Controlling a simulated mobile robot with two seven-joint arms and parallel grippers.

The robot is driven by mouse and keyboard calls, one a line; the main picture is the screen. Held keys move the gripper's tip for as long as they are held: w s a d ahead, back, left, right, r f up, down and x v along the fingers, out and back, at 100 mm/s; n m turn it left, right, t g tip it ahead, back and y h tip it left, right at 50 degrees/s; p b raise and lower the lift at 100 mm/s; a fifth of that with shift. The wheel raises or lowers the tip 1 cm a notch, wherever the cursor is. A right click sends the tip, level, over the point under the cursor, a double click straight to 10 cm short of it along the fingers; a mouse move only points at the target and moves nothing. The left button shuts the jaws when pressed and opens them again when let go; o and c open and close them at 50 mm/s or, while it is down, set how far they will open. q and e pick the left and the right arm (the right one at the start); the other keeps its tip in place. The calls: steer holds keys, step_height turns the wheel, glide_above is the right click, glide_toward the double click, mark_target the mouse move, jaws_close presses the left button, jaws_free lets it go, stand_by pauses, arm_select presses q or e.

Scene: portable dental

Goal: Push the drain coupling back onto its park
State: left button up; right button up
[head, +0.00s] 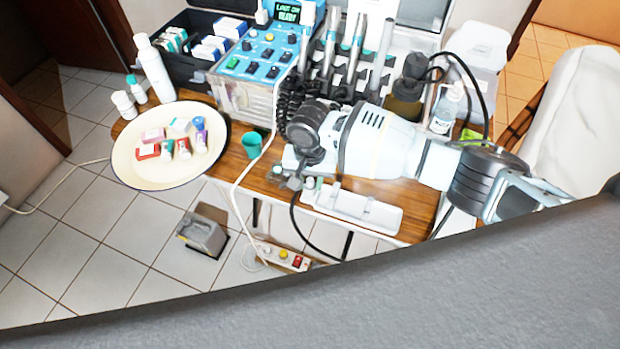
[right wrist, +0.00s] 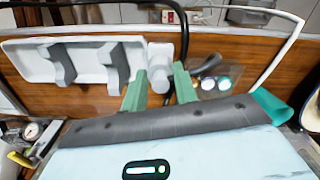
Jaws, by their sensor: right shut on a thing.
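My right gripper (head: 293,176) reaches in from the right over the front edge of the wooden table. In the right wrist view its green fingers (right wrist: 162,88) are shut on a pale grey, stubby cylinder that looks like the drain coupling (right wrist: 160,58). The coupling sits at the table's front edge, close to a black hose (right wrist: 186,45). The hose also hangs below the table in the head view (head: 297,215). The park cannot be made out clearly. Whether the coupling is seated on it is hidden by the fingers. My left gripper is not in view.
A white tray with cradles (head: 381,218) lies right of the gripper. A teal cup (head: 252,142) and a round enamel tray (head: 130,172) stand to the left. The blue control unit (head: 240,92) and handpiece stand are behind. A white cable (head: 236,190) hangs over the edge.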

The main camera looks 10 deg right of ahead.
mark_target(310, 181)
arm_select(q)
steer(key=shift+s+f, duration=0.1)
arm_select(e)
steer(key=shift+f, duration=0.45)
stand_by(0.8)
steer(key=o, duration=1.1)
step_height(310, 181, up, 7)
steer(key=shift+p, duration=0.55)
steer(key=shift+r, duration=0.45)
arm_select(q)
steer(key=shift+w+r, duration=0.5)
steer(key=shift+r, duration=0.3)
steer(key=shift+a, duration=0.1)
